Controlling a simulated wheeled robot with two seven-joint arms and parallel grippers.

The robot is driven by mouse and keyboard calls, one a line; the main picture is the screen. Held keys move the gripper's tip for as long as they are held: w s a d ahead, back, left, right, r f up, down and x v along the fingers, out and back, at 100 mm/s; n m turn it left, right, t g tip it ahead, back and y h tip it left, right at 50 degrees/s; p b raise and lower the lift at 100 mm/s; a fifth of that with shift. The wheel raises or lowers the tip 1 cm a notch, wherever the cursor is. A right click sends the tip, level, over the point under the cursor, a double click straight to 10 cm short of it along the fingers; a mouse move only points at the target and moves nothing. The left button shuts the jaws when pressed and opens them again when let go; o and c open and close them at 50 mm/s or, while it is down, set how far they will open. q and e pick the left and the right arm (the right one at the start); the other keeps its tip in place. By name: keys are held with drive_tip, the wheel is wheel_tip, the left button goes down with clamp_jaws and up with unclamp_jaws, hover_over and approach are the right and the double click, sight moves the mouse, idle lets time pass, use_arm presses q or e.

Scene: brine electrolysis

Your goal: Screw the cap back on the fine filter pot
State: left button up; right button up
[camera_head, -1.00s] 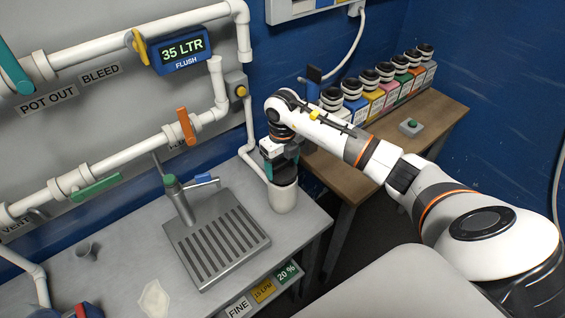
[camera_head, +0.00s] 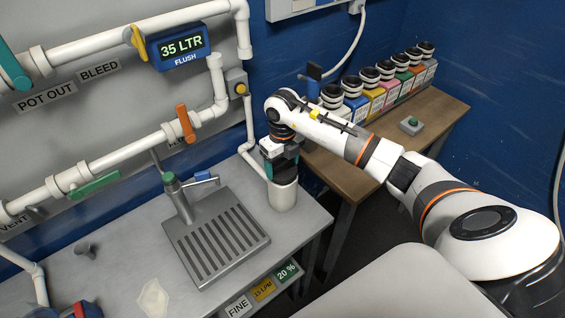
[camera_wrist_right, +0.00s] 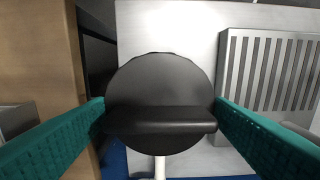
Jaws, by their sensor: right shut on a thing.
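The cap is black and round with a raised bar across its top. It fills the middle of the right wrist view (camera_wrist_right: 160,92). My right gripper (camera_wrist_right: 160,118) is shut on that bar, with a teal finger at each end. In the head view my right gripper (camera_head: 280,178) points down at the mouth of the white cylindrical pot (camera_head: 283,197) on the bench's right end. The cap is at or just above the pot's rim; I cannot tell whether it is seated. The gripper hides most of it there. My left gripper is not in view.
A grooved metal drain tray (camera_head: 217,240) with a small tap (camera_head: 178,195) stands left of the pot. White pipe (camera_head: 252,150) runs close behind it. A pale scrap (camera_head: 153,298) lies on the bench.

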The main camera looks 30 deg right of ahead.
drive_tip(key=shift+f+b, duration=0.55)
drive_tip(key=shift+b, duration=0.05)
idle(1.3)
drive_tip(key=shift+r+m+p, duration=0.2)
drive_tip(key=shift+m+p, duration=0.25)
drive_tip(key=shift+m, duration=0.65)
drive_tip(key=m, duration=0.2)
drive_tip(key=shift+m+p, duration=0.35)
drive_tip(key=shift+m, duration=0.05)
drive_tip(key=shift+f+m, duration=0.15)
drive_tip(key=shift+m, duration=0.25)
drive_tip(key=m+p, duration=0.1)
drive_tip(key=m, duration=0.3)
drive_tip(key=shift+p, duration=0.4)
drive_tip(key=shift+m, duration=0.9)
drive_tip(key=shift+p, duration=0.3)
